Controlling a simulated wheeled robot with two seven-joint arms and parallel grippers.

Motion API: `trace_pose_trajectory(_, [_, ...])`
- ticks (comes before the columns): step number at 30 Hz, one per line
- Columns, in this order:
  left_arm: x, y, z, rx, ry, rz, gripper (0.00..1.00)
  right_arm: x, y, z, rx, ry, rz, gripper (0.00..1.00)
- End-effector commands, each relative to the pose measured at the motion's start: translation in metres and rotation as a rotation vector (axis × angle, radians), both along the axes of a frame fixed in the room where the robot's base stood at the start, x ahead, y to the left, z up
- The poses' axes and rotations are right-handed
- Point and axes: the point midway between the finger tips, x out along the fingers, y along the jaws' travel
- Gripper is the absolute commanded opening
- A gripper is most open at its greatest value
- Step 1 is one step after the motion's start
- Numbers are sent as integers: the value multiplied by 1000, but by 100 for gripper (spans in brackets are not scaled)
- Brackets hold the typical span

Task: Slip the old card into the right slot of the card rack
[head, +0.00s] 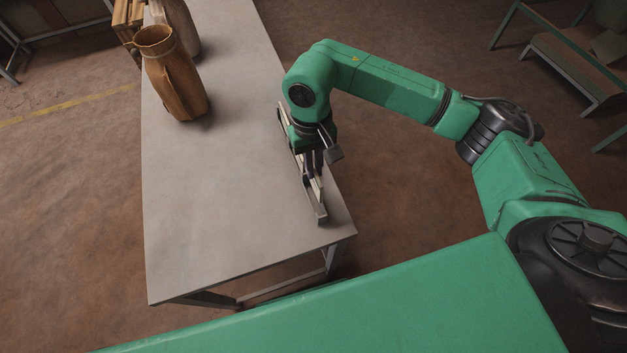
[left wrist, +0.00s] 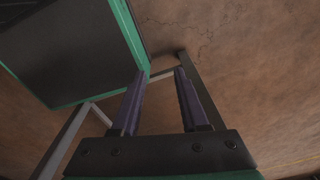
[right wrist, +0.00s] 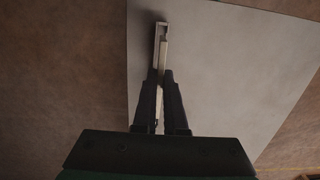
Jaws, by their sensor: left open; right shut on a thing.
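The card rack (head: 321,213) is a long, narrow grey piece lying along the right edge of the grey table, near its front corner. Its front end shows in the right wrist view (right wrist: 161,28). My right gripper (head: 315,168) points down over the rack, shut on the old card. The card shows as a thin pale edge (right wrist: 163,56) between the fingers, in line with the rack. The gripper hides much of the rack, and I cannot tell how deep the card sits or in which slot. My left gripper (left wrist: 160,73) is open and empty, away from the rack.
A brown wooden jug (head: 174,75) stands on the table (head: 215,190) at the far left, with a paler vessel (head: 180,25) behind it. The table's middle and front are clear. A green-framed bench (head: 565,62) stands at the far right.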

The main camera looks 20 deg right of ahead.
Motion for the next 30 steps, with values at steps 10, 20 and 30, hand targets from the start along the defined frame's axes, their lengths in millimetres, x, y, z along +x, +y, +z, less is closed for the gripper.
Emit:
trace_pose_trajectory(10, [20, -2, 18, -3, -33, 0, 44, -1, 0, -63, 0, 5, -2, 0])
trace_pose_trajectory(20, [17, -1, 19, -2, -28, 1, 44, 1, 0, -83, 1, -1, 0, 0])
trace_pose_trajectory(30, [13, -1, 15, -2, -22, 1, 44, 1, 0, -85, 1, -1, 0, 39])
